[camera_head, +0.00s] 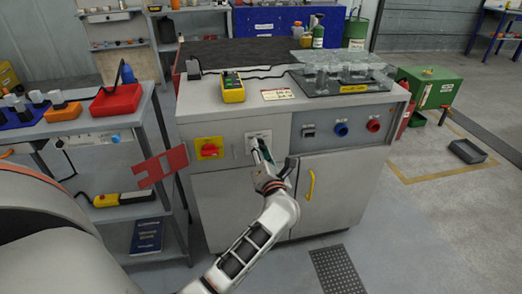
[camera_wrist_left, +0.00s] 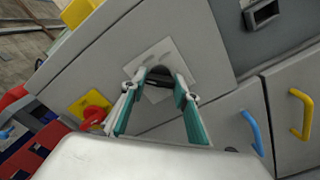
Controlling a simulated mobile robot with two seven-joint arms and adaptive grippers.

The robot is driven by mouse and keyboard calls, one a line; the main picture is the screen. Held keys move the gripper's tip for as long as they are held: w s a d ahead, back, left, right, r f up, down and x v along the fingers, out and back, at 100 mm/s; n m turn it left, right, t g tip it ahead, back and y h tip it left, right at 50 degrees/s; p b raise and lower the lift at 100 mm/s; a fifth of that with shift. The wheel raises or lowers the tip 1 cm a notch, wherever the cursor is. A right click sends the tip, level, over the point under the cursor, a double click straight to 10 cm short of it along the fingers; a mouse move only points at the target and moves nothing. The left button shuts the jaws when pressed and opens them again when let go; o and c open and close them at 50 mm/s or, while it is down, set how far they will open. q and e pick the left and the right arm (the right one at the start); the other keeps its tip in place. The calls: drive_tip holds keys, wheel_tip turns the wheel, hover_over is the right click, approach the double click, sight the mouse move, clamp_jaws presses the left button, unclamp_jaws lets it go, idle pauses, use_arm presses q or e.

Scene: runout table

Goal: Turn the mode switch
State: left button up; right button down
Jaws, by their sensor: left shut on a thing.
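The mode switch sits on a pale square plate (camera_head: 251,136) on the front panel of the grey cabinet. In the left wrist view the plate (camera_wrist_left: 181,60) shows tilted, with the dark switch (camera_wrist_left: 158,92) at its middle. My left gripper (camera_head: 261,150) reaches the plate from the front. In the left wrist view its teal-lined fingers (camera_wrist_left: 158,80) stand on either side of the switch and are shut on it. The fingers hide part of the switch, and I cannot read its setting. My right gripper is in neither view.
A red rotary switch on a yellow plate (camera_head: 209,149) is close left of the mode switch. To the right are blue (camera_head: 341,129) and red (camera_head: 373,125) round fittings. A yellow door handle (camera_head: 311,185) is below. A shelf rack (camera_head: 170,130) stands at left.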

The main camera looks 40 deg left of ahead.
use_arm(q)
drive_tip(key=shift+f, duration=0.1)
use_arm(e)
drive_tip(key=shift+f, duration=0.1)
use_arm(q)
drive_tip(key=o, duration=1.1)
drive_tip(key=shift+c, duration=0.2)
drive_tip(key=shift+o, duration=0.2)
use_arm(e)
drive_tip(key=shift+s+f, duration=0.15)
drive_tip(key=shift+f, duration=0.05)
use_arm(q)
drive_tip(key=v, duration=1.2)
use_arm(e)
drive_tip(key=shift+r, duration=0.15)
use_arm(q)
drive_tip(key=shift+s, duration=0.1)
